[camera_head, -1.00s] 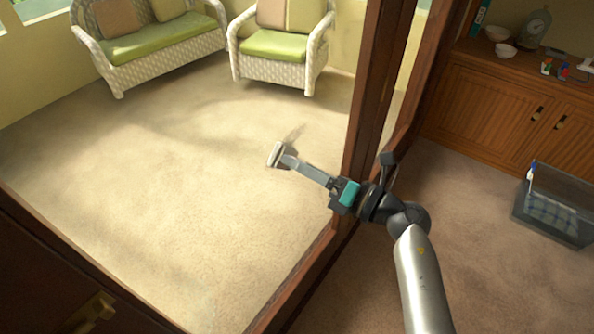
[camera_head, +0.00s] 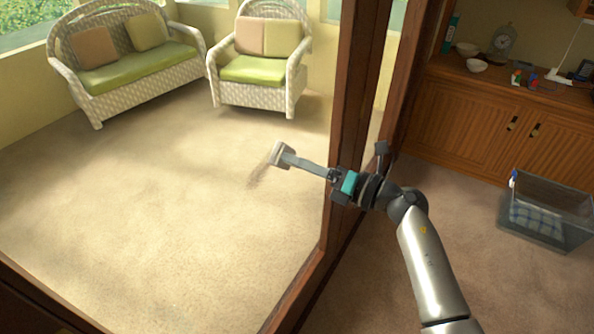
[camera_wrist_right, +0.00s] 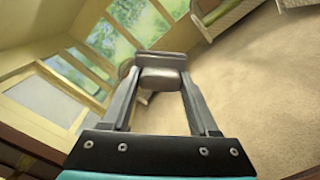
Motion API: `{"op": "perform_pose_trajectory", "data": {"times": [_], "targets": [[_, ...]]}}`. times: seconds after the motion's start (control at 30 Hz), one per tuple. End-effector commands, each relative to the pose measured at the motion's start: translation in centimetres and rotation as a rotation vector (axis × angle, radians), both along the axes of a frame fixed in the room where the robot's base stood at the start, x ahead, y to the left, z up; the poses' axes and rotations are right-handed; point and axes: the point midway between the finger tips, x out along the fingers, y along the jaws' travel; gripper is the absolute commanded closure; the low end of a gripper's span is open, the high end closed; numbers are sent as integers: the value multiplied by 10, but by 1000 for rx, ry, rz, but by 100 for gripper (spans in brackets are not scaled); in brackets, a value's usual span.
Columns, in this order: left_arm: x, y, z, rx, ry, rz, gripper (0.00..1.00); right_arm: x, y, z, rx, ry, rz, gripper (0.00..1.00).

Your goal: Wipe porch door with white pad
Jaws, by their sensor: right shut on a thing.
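My right gripper (camera_head: 291,158) reaches in from the right past the dark wooden post and is shut on the white pad (camera_head: 280,152). The pad also shows in the right wrist view (camera_wrist_right: 162,78), greyish in shade, between the fingertips. The porch door's brown wooden frame (camera_head: 305,283) borders a large clear area with the porch seen through it. A faint brownish streak (camera_head: 259,172) lies just below and left of the pad; I cannot tell whether it is on glass. Contact between pad and door is unclear. My left gripper is not in view.
A dark wooden post (camera_head: 352,110) stands close to my right arm. A wicker sofa (camera_head: 130,65) and wicker chair (camera_head: 260,70) stand on the carpet beyond. At right are a wooden cabinet (camera_head: 470,125) and a clear bin (camera_head: 550,225) on the floor.

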Motion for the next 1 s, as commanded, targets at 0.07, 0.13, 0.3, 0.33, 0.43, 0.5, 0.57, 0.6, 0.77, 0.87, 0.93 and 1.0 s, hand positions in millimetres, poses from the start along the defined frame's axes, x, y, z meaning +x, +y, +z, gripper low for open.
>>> {"op": "perform_pose_trajectory", "data": {"times": [0.07,0.13,0.3,0.33,0.43,0.5,0.57,0.6,0.77,0.87,0.93,1.0], "targets": [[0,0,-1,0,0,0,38,2,-1,1,1,-2,-1,84],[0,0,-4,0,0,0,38,5,-3,1,0,-4,-1,84],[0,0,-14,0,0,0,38,17,-12,-1,-2,-5,-1,84],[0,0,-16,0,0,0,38,19,-14,-1,-2,-4,-1,84],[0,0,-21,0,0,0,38,25,-18,-1,-1,-3,-1,84],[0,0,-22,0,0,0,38,28,-20,0,0,-2,0,84],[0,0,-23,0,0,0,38,29,-21,0,0,-2,0,84],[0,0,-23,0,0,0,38,29,-21,1,0,-2,0,84],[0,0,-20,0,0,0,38,29,-19,2,1,-1,0,84],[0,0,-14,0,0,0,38,22,-15,2,1,1,1,84],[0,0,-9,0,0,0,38,17,-11,3,0,0,1,84],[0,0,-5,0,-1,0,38,11,-7,3,1,1,1,84]]}}
